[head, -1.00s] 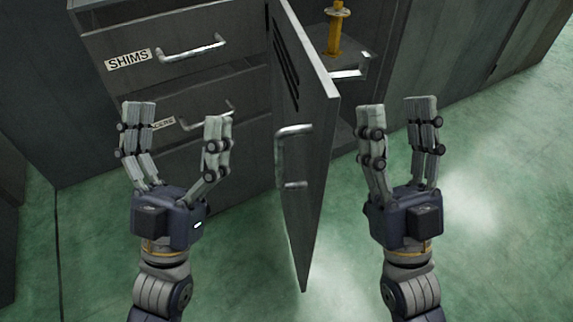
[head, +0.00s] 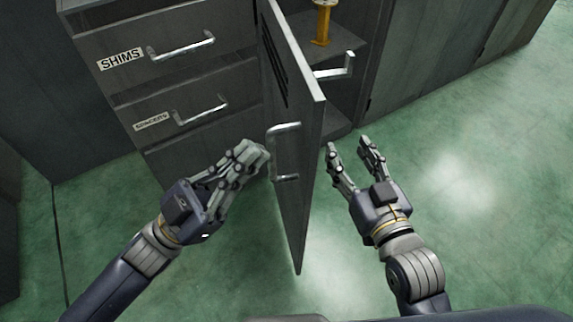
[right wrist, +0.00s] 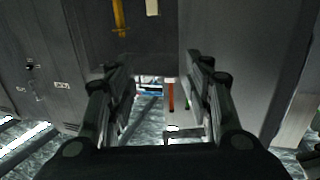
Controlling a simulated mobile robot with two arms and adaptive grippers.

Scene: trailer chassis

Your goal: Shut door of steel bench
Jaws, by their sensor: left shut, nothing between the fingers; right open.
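The steel bench (head: 185,90) is dark grey with drawers on the left. Its door (head: 303,150) stands open, swung out toward me, with a bar handle (head: 284,128) on its left face. My left gripper (head: 252,156) is shut and empty, just left of the door near the handle; I cannot tell whether it touches. My right gripper (head: 347,142) is open and empty on the right side of the door, in front of the open compartment. In the right wrist view, my right gripper's fingers (right wrist: 158,75) are apart with nothing between them.
A yellow item (head: 322,22) stands on the shelf in the open compartment. A metal handle (head: 340,68) shows near the opening. Drawer handles (head: 183,46) stick out on the left. The green floor (head: 480,170) is clear at the right.

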